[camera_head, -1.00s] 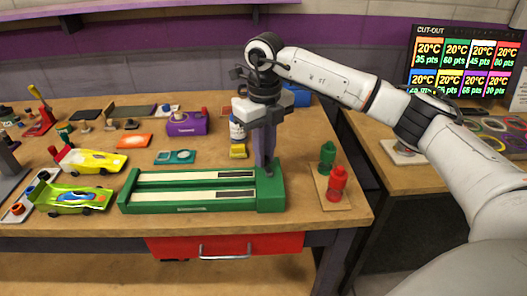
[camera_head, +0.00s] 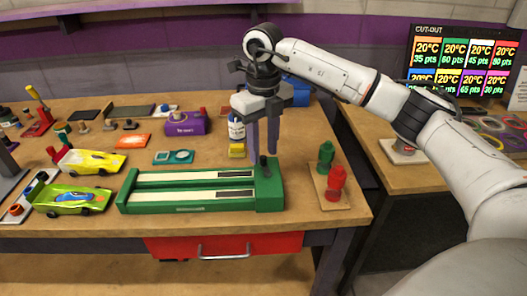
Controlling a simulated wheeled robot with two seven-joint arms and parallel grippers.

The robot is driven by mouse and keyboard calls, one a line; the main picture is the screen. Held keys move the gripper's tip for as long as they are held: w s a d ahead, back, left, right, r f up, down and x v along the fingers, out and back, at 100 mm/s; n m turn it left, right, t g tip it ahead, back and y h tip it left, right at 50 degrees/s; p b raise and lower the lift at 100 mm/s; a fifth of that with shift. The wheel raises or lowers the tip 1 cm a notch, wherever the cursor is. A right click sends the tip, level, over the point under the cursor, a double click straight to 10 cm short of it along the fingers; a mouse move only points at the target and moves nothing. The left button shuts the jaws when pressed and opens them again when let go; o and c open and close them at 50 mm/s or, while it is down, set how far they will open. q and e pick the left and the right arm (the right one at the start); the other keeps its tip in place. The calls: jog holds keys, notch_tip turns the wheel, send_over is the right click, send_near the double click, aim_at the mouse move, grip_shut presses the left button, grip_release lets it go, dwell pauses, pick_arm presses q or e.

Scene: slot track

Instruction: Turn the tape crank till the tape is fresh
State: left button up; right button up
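A green tape device (camera_head: 200,192) with two pale tape strips lies on the wooden bench. Each strip has a dark patch near its right end. A small dark crank knob (camera_head: 264,162) stands up on the block at the device's right end. My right gripper (camera_head: 263,150) points down just above and behind the knob. Its two purple fingers are apart, with a gap between them, and it holds nothing I can see. Whether a finger touches the knob I cannot tell. My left gripper is not in view.
A yellow toy car (camera_head: 92,161) and a lime toy car (camera_head: 73,199) stand to the left. A white bottle (camera_head: 236,130), a purple box (camera_head: 185,123) and a teal tray (camera_head: 174,157) are behind.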

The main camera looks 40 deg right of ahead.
aim_at(264, 157)
notch_tip(264, 157, up, 9)
dwell(0.3)
jog(key=shift+f, duration=0.15)
dwell(0.3)
